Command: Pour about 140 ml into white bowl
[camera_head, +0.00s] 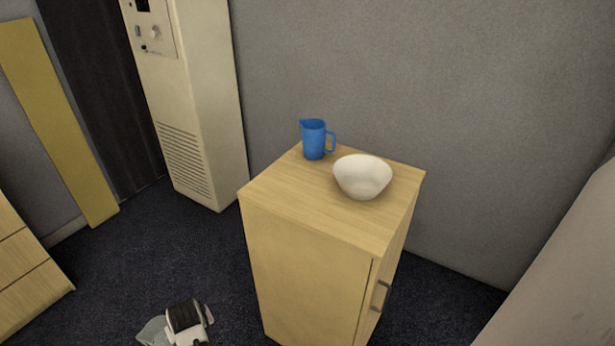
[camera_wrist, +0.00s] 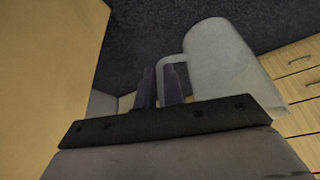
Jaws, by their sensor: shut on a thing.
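The white bowl (camera_head: 362,177) stands upright on top of a wooden cabinet in the head view. My gripper (camera_wrist: 160,85) is shut on the handle of a pale grey jug (camera_wrist: 225,65) in the wrist view. The jug's body is to the right of the fingers, and its contents are hidden. In the head view my gripper (camera_head: 186,318) is low at the bottom edge, over the dark floor and left of the cabinet. Part of the pale jug (camera_head: 152,332) shows beside it. It is well apart from the bowl.
A blue jug (camera_head: 314,139) stands on the cabinet (camera_head: 330,228), just behind and left of the bowl. The cabinet's front top area is clear. A tall cream unit (camera_head: 187,100) stands by the grey wall. Wooden drawers (camera_head: 25,260) are at the left.

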